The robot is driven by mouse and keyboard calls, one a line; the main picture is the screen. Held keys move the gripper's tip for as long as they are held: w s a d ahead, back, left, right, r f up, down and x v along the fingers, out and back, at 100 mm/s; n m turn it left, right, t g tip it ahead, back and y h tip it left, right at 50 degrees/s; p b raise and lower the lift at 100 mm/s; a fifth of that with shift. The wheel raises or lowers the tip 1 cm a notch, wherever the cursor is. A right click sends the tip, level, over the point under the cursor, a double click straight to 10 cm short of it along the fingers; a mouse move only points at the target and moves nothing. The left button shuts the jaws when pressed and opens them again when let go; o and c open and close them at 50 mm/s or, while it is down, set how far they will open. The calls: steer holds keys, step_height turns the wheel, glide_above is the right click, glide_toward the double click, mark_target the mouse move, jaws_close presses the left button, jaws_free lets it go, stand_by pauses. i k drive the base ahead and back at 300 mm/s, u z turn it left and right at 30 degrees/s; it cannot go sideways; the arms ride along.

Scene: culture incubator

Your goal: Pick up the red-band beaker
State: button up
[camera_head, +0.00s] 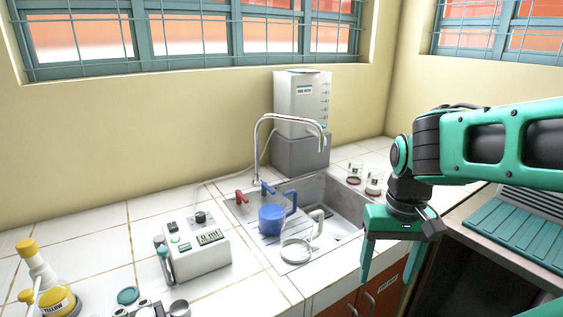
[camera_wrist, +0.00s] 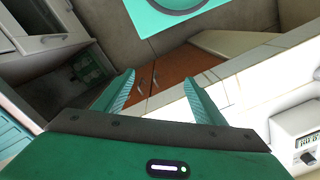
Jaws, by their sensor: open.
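Two small clear beakers stand on the white tiled counter to the right of the sink in the head view. The rear one (camera_head: 354,174) shows a dark red band low on its wall. The front one (camera_head: 374,183) also shows dark red near its base and a pale patch above; I cannot tell for certain which is the red-band beaker. My gripper (camera_head: 389,266) is open and empty, pointing down in front of the counter edge, nearer and lower in the picture than the beakers. In the wrist view my gripper (camera_wrist: 160,80) has nothing between its fingers, and neither beaker shows.
The sink (camera_head: 335,205) has a curved tap (camera_head: 258,150) and holds a blue jug (camera_head: 272,218). A large dispenser tank (camera_head: 302,105) stands behind. A white meter (camera_head: 200,250) sits left of the sink. Orange cabinet doors (camera_head: 380,297) lie below the counter.

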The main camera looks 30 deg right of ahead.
mark_target(355, 167)
steer(key=u, duration=0.95)
steer(key=k, duration=1.5)
steer(key=z, duration=1.2)
steer(key=i, duration=1.5)
